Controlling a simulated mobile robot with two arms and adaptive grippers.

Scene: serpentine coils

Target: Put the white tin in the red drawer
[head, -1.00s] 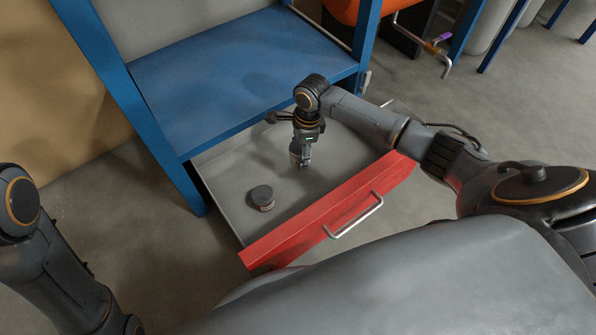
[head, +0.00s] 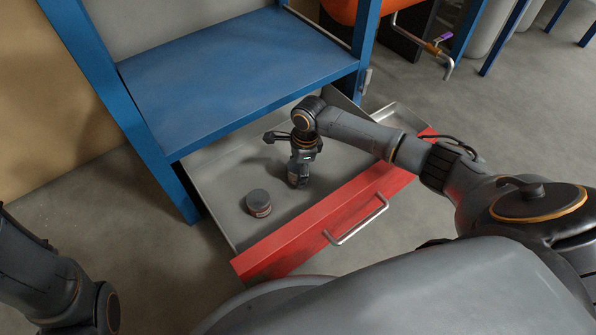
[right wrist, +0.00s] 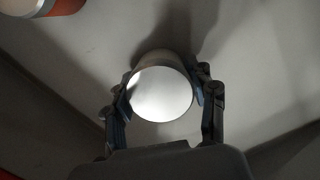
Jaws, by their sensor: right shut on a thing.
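The red drawer (head: 325,225) is pulled out, with its grey tray open to view and a metal handle on its front. My right gripper (head: 298,181) points down inside the drawer. In the right wrist view it is shut on the white tin (right wrist: 160,94), with one finger on each side of the round pale lid. In the head view the gripper mostly hides the tin. The tin is low over the drawer floor; I cannot tell whether it touches. My left arm shows at the lower left, but its gripper is out of view.
A dark-lidded tin with a reddish label (head: 258,204) stands in the drawer, left of my right gripper. It partly shows in the right wrist view (right wrist: 42,8). The blue shelf (head: 235,80) overhangs the drawer's back. Bare drawer floor lies around the held tin.

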